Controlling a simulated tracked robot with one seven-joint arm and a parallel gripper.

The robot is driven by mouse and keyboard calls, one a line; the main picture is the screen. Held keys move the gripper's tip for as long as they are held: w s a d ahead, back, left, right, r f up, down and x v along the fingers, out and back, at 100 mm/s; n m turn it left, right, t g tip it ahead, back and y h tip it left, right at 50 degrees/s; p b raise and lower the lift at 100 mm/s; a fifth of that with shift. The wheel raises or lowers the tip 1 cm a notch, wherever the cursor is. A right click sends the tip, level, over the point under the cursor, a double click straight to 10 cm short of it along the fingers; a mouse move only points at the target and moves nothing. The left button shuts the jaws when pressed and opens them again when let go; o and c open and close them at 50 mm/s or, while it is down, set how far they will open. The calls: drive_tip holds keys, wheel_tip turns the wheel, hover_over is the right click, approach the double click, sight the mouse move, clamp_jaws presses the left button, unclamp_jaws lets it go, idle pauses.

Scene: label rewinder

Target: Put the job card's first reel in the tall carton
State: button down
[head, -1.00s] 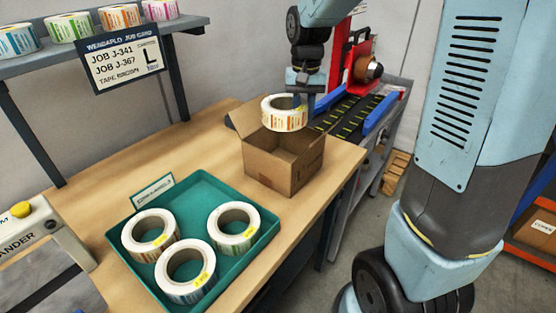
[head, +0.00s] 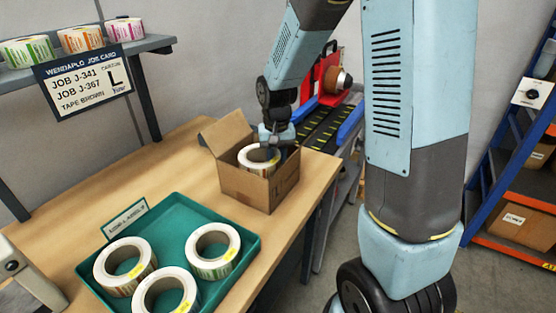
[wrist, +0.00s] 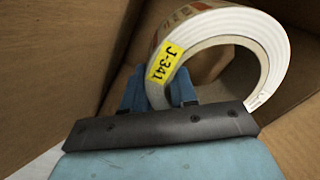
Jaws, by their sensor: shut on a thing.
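The job card (head: 86,82) under the shelf lists JOB J-341 first, then JOB J-367, with carton L and tape brown. My gripper (head: 276,150) is shut on a label reel (head: 257,157), gripping its ring wall. In the wrist view the reel (wrist: 268,45) carries a yellow tag (wrist: 164,62) reading J-341. The reel is inside the mouth of the open cardboard carton (head: 243,190), with carton walls around it in the wrist view (wrist: 65,70). The reel's lower part is hidden by the carton's front wall. I cannot tell whether it touches the bottom.
A green tray (head: 240,262) with 3 label reels (head: 213,251) lies in front of the carton. A shelf (head: 90,60) with more reels is at the back left. A conveyor (head: 325,122) with a red tape machine (head: 327,75) stands behind the carton.

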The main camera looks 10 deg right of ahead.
drive_tip(key=shift+f, duration=0.8)
drive_tip(key=c, duration=0.9)
unclamp_jaws()
wheel_tip(320, 180, up, 13)
drive_tip(key=s+d+r+t, duration=0.1)
drive_tip(key=s+r, duration=0.1)
drive_tip(key=s, duration=0.1)
drive_tip(key=s+d+r, duration=0.2)
drive_tip(key=s+r, duration=0.1)
drive_tip(key=s+d+r+t, duration=0.1)
drive_tip(key=s+r, duration=0.2)
drive_tip(key=shift+s+d+n+t, duration=0.15)
drive_tip(key=shift+n+t, duration=0.15)
drive_tip(key=s+d+r+t, duration=0.1)
drive_tip(key=s, duration=0.3)
drive_tip(key=s+d+r+t, duration=0.1)
drive_tip(key=s, duration=0.3)
drive_tip(key=s+d+r+t, duration=0.1)
drive_tip(key=s, duration=0.3)
drive_tip(key=shift+d+n, duration=0.3)
drive_tip(key=shift+n, duration=0.1)
